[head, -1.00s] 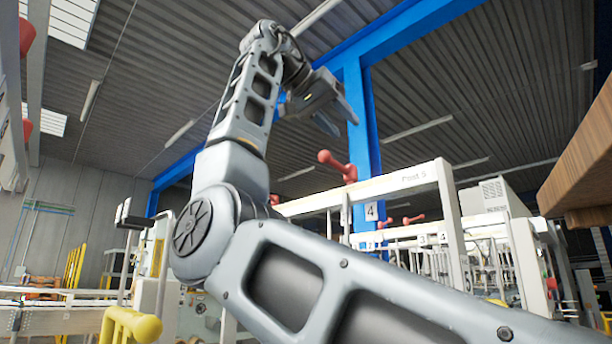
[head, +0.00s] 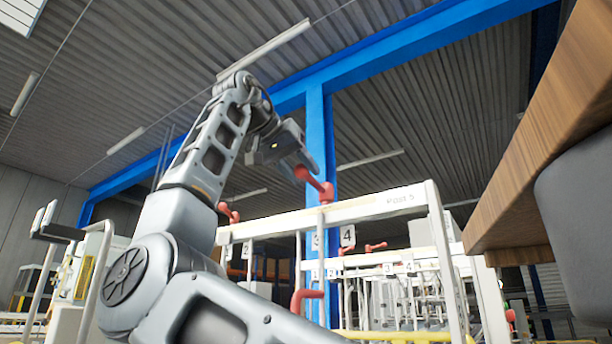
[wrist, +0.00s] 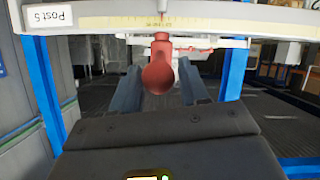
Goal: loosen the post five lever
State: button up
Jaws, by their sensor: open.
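The post five lever is a red handle with a rounded knob (head: 315,184), on the top beam of a white frame (head: 375,207) marked "Post 5". The lever tilts up to the left in the head view. My gripper (head: 304,160) is open, with its fingers close to the knob. In the wrist view the red lever (wrist: 158,72) shows between the two spread fingers, and I see no grip on it. The "Post 5" label (wrist: 49,17) appears upside down there, beside a yellow scale strip (wrist: 150,21).
Other red levers stand lower left (head: 228,212) and below (head: 306,297) the post five lever. A wooden-edged top (head: 545,130) juts in at the right. A blue column (head: 318,140) rises behind the frame. White rails with numbered tags (head: 347,236) lie beyond.

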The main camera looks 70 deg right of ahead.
aim_at(315, 186)
jog(key=shift+x, duration=1.3)
jog(key=shift+c, duration=0.2)
grip_shut()
